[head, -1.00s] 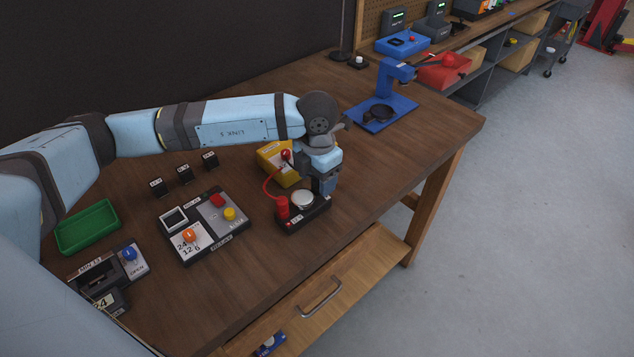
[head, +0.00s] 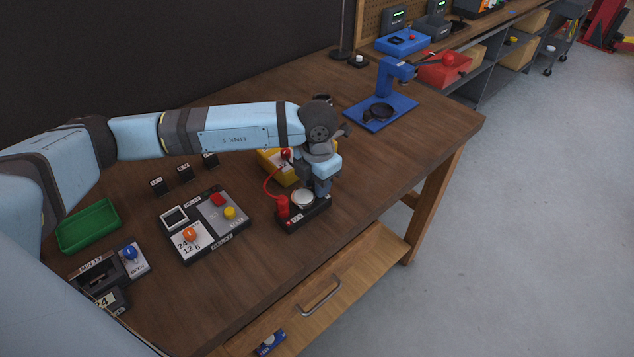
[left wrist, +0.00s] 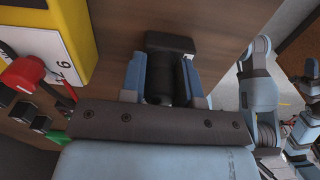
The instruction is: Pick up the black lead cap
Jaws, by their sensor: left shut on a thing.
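A red lead cap (head: 282,206) stands at the block's left side with a red wire.
A yellow meter (head: 270,163) stands close behind the gripper. A control panel (head: 208,225), a green tray (head: 88,227) and a blue stand (head: 380,113) are on the workbench (head: 400,160). An open drawer (head: 320,300) juts out at the front.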

